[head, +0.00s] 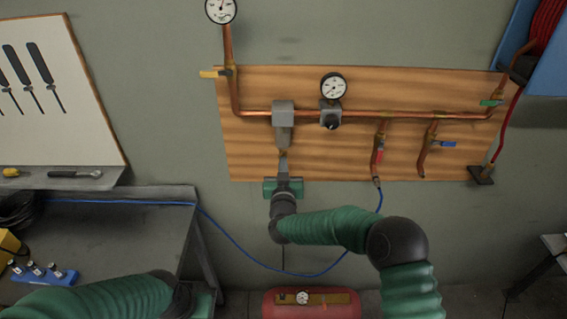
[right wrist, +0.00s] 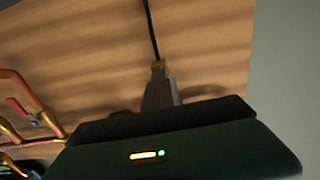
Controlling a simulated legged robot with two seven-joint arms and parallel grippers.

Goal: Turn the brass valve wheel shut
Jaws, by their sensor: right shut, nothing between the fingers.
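I cannot make out a brass valve wheel for certain in either view. My right gripper points up in front of the wooden board, shut and empty.
The wooden board (head: 260,90) carries copper pipes, a gauge (head: 333,86), a black knob (head: 331,123) and yellow, red, blue and green levers. A blue hose (head: 235,242) hangs below, above a red tank (head: 312,305). A workbench (head: 110,235) stands at left.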

